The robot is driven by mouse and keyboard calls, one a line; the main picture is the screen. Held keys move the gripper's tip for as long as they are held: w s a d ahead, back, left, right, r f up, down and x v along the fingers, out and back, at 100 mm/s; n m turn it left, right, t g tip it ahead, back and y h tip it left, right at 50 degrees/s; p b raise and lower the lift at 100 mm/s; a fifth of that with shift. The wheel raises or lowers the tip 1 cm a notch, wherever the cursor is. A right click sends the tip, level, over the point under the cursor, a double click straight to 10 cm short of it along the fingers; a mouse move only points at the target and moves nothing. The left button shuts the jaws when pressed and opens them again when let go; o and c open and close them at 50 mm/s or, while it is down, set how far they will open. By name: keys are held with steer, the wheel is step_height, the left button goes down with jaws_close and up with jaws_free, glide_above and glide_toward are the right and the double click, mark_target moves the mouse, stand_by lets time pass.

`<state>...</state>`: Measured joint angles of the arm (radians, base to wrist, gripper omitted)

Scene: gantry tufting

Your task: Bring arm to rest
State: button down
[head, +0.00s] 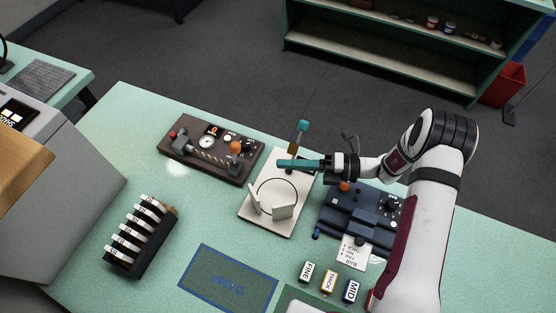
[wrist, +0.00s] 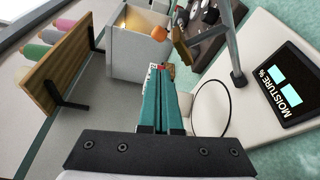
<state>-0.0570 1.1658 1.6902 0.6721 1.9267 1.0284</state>
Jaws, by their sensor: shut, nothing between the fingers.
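My gripper (head: 282,162) has teal fingers that are shut with nothing between them. In the head view it reaches left from my white arm, above the back edge of a cream plate with a black ring (head: 278,195). In the wrist view the closed fingers (wrist: 161,72) point away from the camera, with part of the ring beside them. The plate's moisture display (wrist: 283,87) also shows in the wrist view. My gripper appears clear of the things around it.
A brown device with a gauge (head: 207,142) lies left of the plate. A navy device (head: 365,218) sits under my forearm. A black rack (head: 143,238) of labelled pieces, a blue-edged mat (head: 228,280) and small labelled blocks (head: 328,281) stand nearer the front. Bare table lies between rack and plate.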

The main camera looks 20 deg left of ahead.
stand_by(0.3)
steer(key=shift+r, duration=0.3)
steer(key=s+d+r+n+t+h, duration=0.1)
steer(key=s+d+r+n+h, duration=1.05)
steer(key=n, duration=0.65)
steer(key=s+d+r+n+t+h, duration=0.2)
steer(key=s+d+n+t+h, duration=0.1)
steer(key=s+d+n, duration=0.3)
steer(key=s+d+t, duration=0.1)
steer(key=s+d, duration=0.1)
steer(key=shift+d+n, duration=0.3)
